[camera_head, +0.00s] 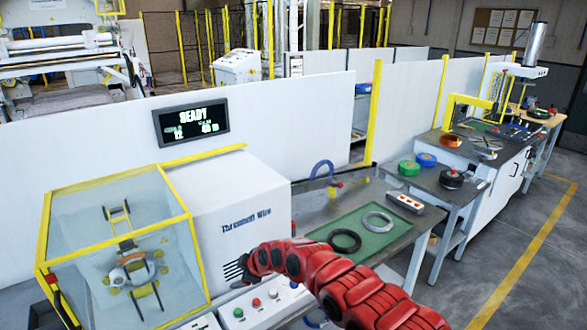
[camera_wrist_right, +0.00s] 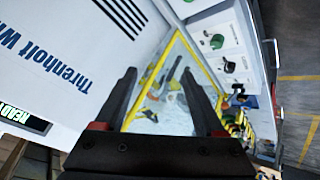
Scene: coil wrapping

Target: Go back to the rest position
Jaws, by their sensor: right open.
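My right gripper (camera_head: 234,270) is at the end of the red arm, in front of the white machine housing (camera_head: 240,195) and above the button panel. In the right wrist view its two dark fingers (camera_wrist_right: 160,78) are spread apart with nothing between them. My left gripper does not show. A clear, yellow-framed enclosure (camera_head: 187,235) is left of my right gripper, apart from it. Inside it a ring-shaped coil (camera_head: 122,276) sits among fixtures. The display (camera_head: 191,121) reads READY.
A button panel (camera_head: 283,297) lies just below my right gripper. A dark ring (camera_head: 344,240) and a grey ring (camera_head: 377,221) lie on a green mat (camera_head: 345,223) on the table to the right. Green and orange rolls (camera_head: 409,168) stand farther right. The floor at right is clear.

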